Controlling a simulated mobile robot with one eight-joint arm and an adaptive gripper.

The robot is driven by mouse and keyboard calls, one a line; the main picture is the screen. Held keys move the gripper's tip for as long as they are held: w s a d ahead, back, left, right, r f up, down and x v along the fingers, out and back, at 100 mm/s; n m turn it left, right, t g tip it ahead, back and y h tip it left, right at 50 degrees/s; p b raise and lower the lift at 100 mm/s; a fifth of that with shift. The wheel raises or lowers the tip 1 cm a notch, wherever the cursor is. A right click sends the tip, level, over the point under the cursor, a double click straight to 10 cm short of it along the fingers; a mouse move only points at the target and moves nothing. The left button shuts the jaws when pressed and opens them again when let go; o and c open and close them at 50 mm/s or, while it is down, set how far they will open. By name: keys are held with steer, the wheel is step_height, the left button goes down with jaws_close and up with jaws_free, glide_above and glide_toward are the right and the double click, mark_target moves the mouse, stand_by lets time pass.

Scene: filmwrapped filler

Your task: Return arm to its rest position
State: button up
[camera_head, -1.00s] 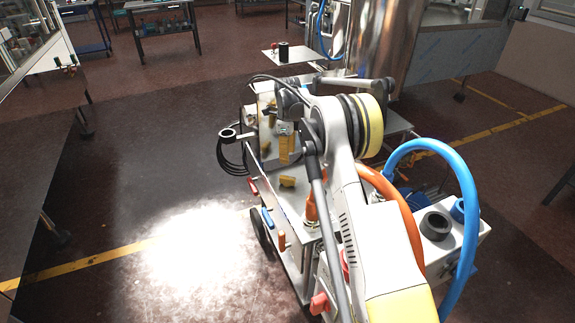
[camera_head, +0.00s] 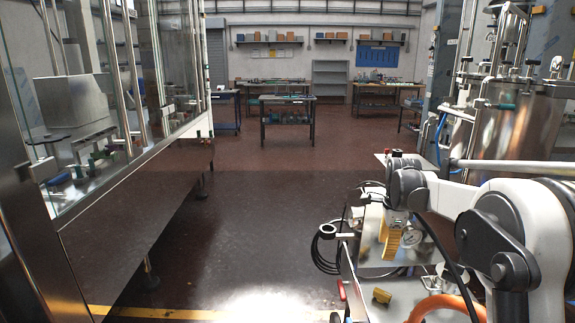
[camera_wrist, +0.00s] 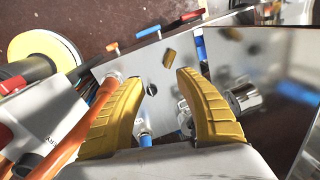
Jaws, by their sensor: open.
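My arm (camera_head: 445,198) reaches in from the right of the head view, over a metal cart top. My gripper (camera_head: 402,242) hangs down at its end with yellow fingers, partly hidden by a dark cable. In the wrist view my gripper (camera_wrist: 161,76) has its two curved yellow fingers spread apart with nothing held between them. A small yellow-brown block (camera_head: 382,296) lies on the metal surface below the gripper. It also shows beyond the fingertips in the wrist view (camera_wrist: 169,55).
A glass-walled machine (camera_head: 110,100) stands at left and a shiny steel tank (camera_head: 520,125) at right. Black cable loops (camera_head: 325,250) hang beside the cart. An orange hose (camera_head: 440,305) curves close below my arm. Open floor (camera_head: 260,230) lies between machine and cart; workbenches stand far back.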

steer(key=s+a+r+n+t, duration=0.1)
steer(key=s+a+r+n, duration=0.2)
steer(key=s+r+n, duration=0.35)
steer(key=s+a+r+n+t, duration=0.1)
steer(key=s+a+r+n, duration=0.25)
steer(key=s, duration=0.65)
steer(key=s+a+f+n+t, duration=0.1)
steer(key=s+a+f+n, duration=0.1)
steer(key=s+n, duration=0.3)
steer(key=s+a+f+n+t, duration=0.2)
steer(key=s+f+n, duration=0.1)
steer(key=s, duration=0.9)
steer(key=shift+s+f+n, duration=0.35)
steer(key=shift+f+n, duration=0.05)
steer(key=shift+n, duration=0.5)
stand_by(1.0)
